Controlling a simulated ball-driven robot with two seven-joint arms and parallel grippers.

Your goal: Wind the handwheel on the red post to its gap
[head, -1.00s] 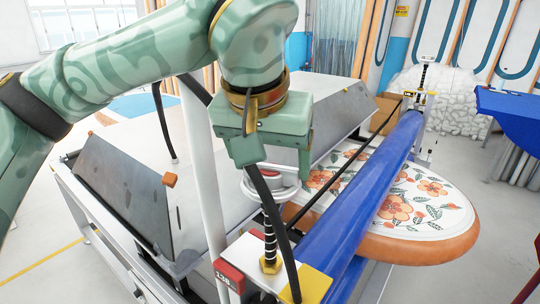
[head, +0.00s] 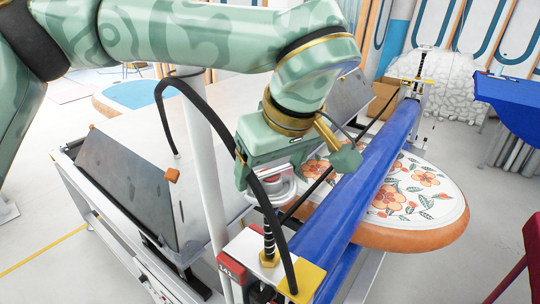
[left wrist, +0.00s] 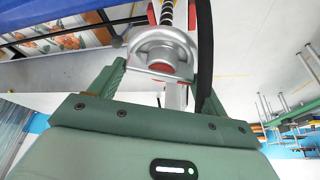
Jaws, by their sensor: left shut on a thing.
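The handwheel (head: 284,187), a grey wheel with a red ring and hub, sits at the top of a dark threaded screw (head: 268,238) on the near post. A red block (head: 231,269) with small white digits marks this post. My left gripper (head: 275,180) is over the wheel from above, shut on it, and partly hides it. In the left wrist view the wheel (left wrist: 161,52) lies between the two green fingers. The right gripper is out of view.
A blue roller (head: 376,165) runs from this post to a far post (head: 424,75) with its own screw. A floral board (head: 420,195) with an orange edge lies under it. A black hose (head: 262,190) arcs close to my gripper. A blue table stands at the right.

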